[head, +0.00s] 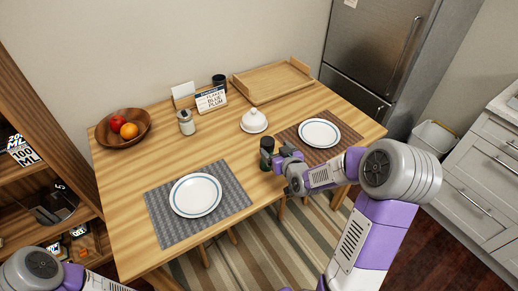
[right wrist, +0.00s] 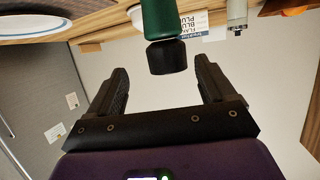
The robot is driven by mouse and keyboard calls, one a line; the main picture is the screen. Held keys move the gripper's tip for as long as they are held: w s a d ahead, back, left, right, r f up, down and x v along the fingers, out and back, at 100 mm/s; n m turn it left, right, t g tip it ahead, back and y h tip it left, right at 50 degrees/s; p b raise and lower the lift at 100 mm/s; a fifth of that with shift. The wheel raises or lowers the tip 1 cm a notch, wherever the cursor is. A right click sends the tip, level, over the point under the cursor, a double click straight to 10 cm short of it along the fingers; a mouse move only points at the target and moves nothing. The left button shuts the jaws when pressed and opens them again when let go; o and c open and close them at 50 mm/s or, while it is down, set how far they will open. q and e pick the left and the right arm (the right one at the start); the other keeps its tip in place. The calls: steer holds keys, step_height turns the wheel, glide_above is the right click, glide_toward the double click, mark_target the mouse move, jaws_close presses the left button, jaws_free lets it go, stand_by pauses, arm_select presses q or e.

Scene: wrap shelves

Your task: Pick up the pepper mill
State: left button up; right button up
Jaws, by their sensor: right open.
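The pepper mill, dark green with a black top, stands upright on the wooden table (head: 228,136) near its front edge, between the two place settings (head: 266,158). In the right wrist view, which looks upside down, the mill (right wrist: 161,38) hangs from the top with its black cap lowest. My right gripper (head: 279,159) is open, just right of the mill in the head view. In the wrist view the two fingers of my right gripper (right wrist: 161,82) are apart and empty, with the mill centred in line beyond their tips. My left gripper is out of view; only part of the left arm shows.
A white plate on a grey mat (head: 161,222) lies front left; another on a brown mat (head: 343,149) lies right. A lidded white dish (head: 254,122), a small jar (head: 186,123), a labelled box (head: 211,100), a fruit bowl (head: 137,136) and a wooden tray (head: 272,80) stand farther back.

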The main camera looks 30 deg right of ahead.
mark_target(266, 142)
steer(key=shift+w+f, duration=0.2)
steer(key=shift+w, duration=0.45)
steer(key=shift+w+f, duration=0.2)
steer(key=shift+w, duration=0.4)
steer(key=x, duration=0.1)
steer(key=b+x, duration=0.1)
steer(key=x, duration=0.3)
steer(key=shift+a+b, duration=0.3)
steer(key=shift+r, duration=0.1)
steer(key=c, duration=1.5)
